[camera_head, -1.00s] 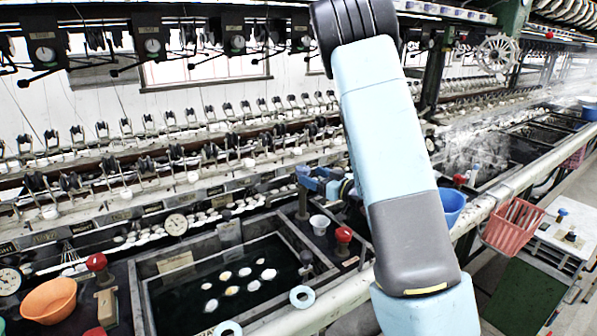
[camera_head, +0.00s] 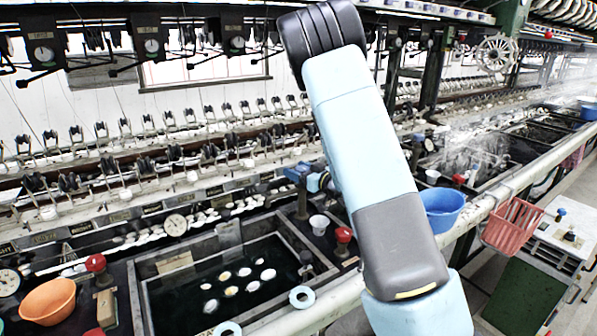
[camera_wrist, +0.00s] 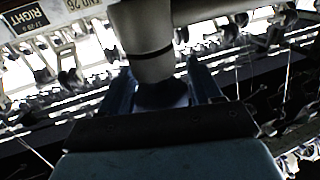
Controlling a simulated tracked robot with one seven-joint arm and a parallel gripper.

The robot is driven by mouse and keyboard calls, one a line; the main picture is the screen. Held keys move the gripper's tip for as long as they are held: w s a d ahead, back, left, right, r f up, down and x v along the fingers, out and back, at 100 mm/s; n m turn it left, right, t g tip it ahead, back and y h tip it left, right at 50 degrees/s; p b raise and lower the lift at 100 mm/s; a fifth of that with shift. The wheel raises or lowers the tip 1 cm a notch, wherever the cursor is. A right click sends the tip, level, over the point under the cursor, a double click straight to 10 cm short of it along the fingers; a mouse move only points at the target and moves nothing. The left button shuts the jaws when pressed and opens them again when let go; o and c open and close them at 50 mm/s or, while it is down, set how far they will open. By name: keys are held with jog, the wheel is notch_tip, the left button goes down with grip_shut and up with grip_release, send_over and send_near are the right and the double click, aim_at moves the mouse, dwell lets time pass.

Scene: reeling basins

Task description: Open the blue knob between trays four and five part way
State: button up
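A small blue shape (camera_head: 298,172) shows at the top of a dark post (camera_head: 302,202) behind the basin, just left of my arm in the head view. It looks like the blue knob, but my gripper's blue parts are close by and I cannot separate them surely. In the wrist view, my gripper (camera_wrist: 165,88) has its blue fingers on either side of a grey, round post (camera_wrist: 145,50) with a dark band. The fingertips are hidden behind it, so contact with the knob cannot be seen.
A dark water basin (camera_head: 140,300) with pale cocoons lies in front. Red knobs (camera_head: 95,263) (camera_head: 343,235) stand on either side of it. An orange bowl (camera_head: 48,300), a blue bowl (camera_head: 442,210) and a red basket (camera_head: 513,226) are nearby. Rows of reeling parts stand behind.

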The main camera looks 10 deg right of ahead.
jog(key=c, duration=0.7)
jog(key=shift+d+n+g+y, duration=0.1)
jog(key=shift+n+g+y, duration=0.3)
jog(key=shift+y, duration=0.1)
jog(key=n+g+y, duration=0.2)
jog(key=shift+s+g+y, duration=0.1)
jog(key=shift+g+y, duration=0.2)
jog(key=shift+g, duration=0.1)
jog(key=shift+s+a+n+g+y, duration=0.15)
jog(key=shift+n+g+y, duration=0.65)
jog(key=shift+n+g, duration=0.55)
jog(key=shift+s+a+n+g+y, duration=0.15)
jog(key=shift+n+g+y, duration=0.8)
jog(key=shift+g, duration=0.7)
jog(key=shift+n, duration=0.3)
jog(key=o, duration=0.9)
jog(key=shift+a+g, duration=0.1)
jog(key=shift+g, duration=0.2)
jog(key=shift+o, duration=0.2)
jog(key=v, duration=1.3)
jog(key=shift+s+d, duration=0.2)
jog(key=shift+d, duration=0.2)
